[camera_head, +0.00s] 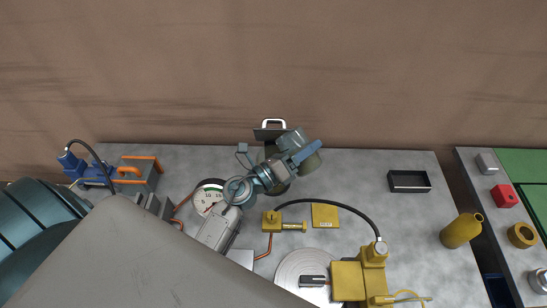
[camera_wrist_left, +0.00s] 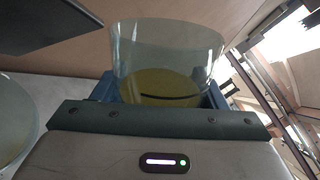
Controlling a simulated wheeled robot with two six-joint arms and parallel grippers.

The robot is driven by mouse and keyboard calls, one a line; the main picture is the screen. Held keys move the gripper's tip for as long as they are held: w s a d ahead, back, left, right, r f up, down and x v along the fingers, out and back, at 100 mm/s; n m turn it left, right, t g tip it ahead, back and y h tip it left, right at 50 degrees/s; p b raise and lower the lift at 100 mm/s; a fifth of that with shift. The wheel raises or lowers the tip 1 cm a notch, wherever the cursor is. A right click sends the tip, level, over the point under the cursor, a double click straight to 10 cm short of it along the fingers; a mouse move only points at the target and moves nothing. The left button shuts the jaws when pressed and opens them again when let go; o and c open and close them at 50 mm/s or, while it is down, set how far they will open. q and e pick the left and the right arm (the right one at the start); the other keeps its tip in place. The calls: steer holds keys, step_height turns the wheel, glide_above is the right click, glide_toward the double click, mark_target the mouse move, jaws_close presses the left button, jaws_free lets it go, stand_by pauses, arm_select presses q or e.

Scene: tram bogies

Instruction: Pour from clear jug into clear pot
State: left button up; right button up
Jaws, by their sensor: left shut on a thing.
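The clear jug (camera_head: 291,139) is in my left gripper (camera_head: 300,153) above the back middle of the grey bench. The left gripper is shut on it. The left wrist view shows the jug (camera_wrist_left: 168,45) as a see-through cylinder with yellowish liquid (camera_wrist_left: 165,87) inside. A pale, see-through rounded vessel (camera_wrist_left: 14,118), perhaps the clear pot, shows at the left edge of that view, apart from the jug. In the head view the gripper and wrist cover much of the area below, and I cannot make out the pot clearly. My right gripper is not in view.
A black case with a white handle (camera_head: 273,123) stands behind the jug.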

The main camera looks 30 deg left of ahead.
mark_target(299, 132)
arm_select(q)
steer(key=shift+f+n, duration=0.1)
steer(key=shift+n, duration=0.3)
steer(key=shift+a+r+n+t+y+p, duration=0.1)
steer(key=shift+r+n+t+y+p, duration=0.35)
steer(key=shift+n, duration=0.65)
steer(key=shift+a+r+n+t+y+p, duration=0.2)
steer(key=shift+r+n, duration=0.35)
steer(key=shift+n, duration=0.55)
stand_by(2.9)
steer(key=shift+w+a+r+n+y+p, duration=0.2)
steer(key=shift+a+r+n+p, duration=0.2)
steer(key=shift+r+n+p, duration=0.35)
steer(key=shift+w+a+r+n+y+p, duration=0.15)
steer(key=shift+a+r+n+p, duration=0.3)
steer(key=shift+p, duration=0.35)
stand_by(1.0)
